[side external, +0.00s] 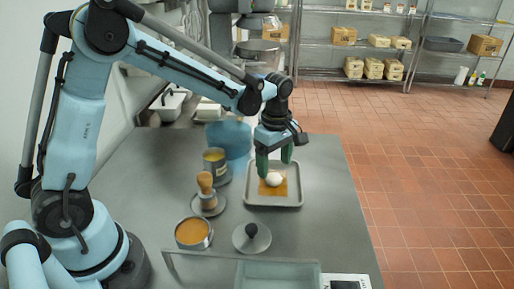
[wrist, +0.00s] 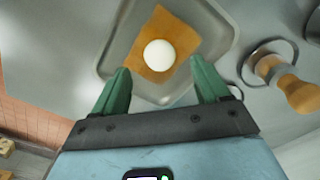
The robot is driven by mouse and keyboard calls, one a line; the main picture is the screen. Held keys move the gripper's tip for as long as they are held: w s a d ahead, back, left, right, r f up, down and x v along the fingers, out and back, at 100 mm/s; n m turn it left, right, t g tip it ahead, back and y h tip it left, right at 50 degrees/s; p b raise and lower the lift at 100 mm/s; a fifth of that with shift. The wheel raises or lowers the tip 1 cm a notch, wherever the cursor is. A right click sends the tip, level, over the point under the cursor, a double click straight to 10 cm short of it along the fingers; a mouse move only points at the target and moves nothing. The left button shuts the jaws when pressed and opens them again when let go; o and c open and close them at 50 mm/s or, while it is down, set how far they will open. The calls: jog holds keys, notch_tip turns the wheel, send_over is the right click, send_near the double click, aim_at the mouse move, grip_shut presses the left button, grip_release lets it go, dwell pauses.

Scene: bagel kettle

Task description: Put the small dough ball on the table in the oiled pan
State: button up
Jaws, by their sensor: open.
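The small dough ball (side external: 274,180) is white and round. It rests in the pan (side external: 296,173), on a flat orange-brown patch; whether the patch is oil or a sheet I cannot tell. The wrist view shows the ball (wrist: 159,54) on the patch (wrist: 150,36), inside the pan's grey rim (wrist: 226,30). My gripper (side external: 275,165) is over the pan, with its green fingers pointing down. In the wrist view my gripper (wrist: 159,70) is open, its fingers apart on either side of the ball and not touching it.
Left of the pan stand a wooden-handled tool (side external: 205,184), a yellow can (side external: 215,161) and a blue container (side external: 231,136). A pot of orange liquid (side external: 192,232), a round lid (side external: 252,239) and a clear bin (side external: 278,274) are nearer the front. The table right of the pan is clear.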

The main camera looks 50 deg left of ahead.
aim_at(274, 173)
notch_tip(274, 173, up, 8)
jog(key=s+a+r+m+t, duration=0.1)
jog(key=s+m+t, duration=0.6)
jog(key=s+m, duration=0.6)
jog(key=m, duration=0.5)
jog(key=shift+s+a, duration=0.25)
